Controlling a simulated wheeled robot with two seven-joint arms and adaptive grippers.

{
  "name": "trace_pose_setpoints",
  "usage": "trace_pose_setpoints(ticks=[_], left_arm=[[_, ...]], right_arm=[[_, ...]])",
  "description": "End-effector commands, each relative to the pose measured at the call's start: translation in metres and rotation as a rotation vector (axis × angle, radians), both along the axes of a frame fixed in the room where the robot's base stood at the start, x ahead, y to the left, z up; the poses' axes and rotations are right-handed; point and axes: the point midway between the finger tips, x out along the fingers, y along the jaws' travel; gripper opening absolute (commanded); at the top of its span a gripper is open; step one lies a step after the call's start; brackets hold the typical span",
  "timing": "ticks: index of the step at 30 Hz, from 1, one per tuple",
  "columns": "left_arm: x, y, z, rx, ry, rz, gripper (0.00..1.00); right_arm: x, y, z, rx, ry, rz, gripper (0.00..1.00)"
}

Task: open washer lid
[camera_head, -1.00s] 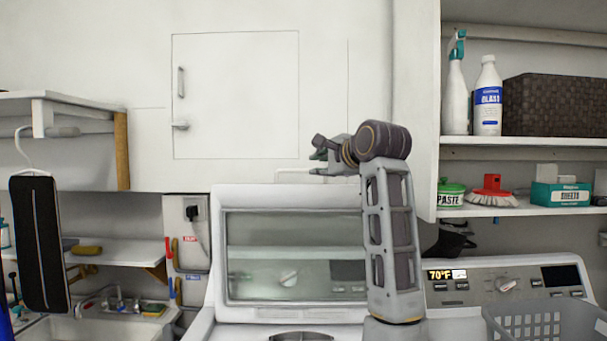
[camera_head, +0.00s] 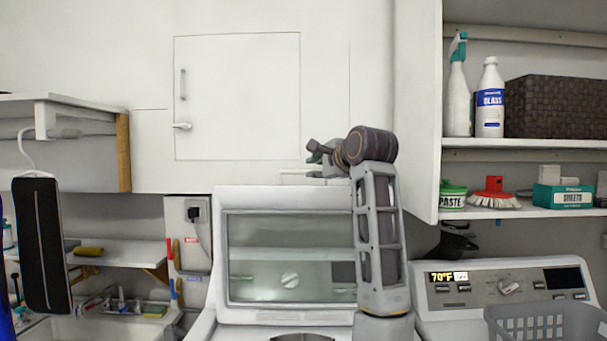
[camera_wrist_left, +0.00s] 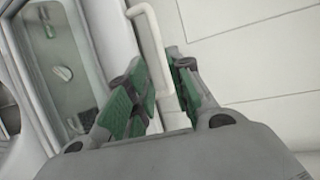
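The washer lid (camera_head: 222,255) stands raised and near upright in the head view, with a glass window (camera_head: 285,255) in it. A white bar handle (camera_head: 296,172) shows at its top edge; it also shows in the left wrist view (camera_wrist_left: 147,35). My left gripper (camera_head: 314,158) is at the top edge of the lid, by the right end of the handle. In the left wrist view its green-padded fingers (camera_wrist_left: 160,95) stand apart on both sides of the handle, with a gap at the right finger. My left arm covers the lid's right side. My right gripper is out of view.
A wall cabinet (camera_head: 240,95) is behind and above the lid. A second machine with a control panel (camera_head: 500,286) and a grey basket (camera_head: 550,322) stand at right, below shelves with bottles (camera_head: 489,100). A sink (camera_head: 105,328) is at left.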

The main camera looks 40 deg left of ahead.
Motion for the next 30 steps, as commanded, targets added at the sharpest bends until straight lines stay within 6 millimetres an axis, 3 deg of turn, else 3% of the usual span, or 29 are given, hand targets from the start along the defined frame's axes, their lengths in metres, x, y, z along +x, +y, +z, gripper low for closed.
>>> trace_pose_setpoints(ticks=[21,30], left_arm=[[0.034,0.070,-0.017,0.000,0.000,0.002,0.22],[0.044,0.089,-0.022,0.000,0.001,0.000,0.22]], right_arm=[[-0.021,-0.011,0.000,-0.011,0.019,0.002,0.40],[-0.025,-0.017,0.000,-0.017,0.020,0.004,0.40]])
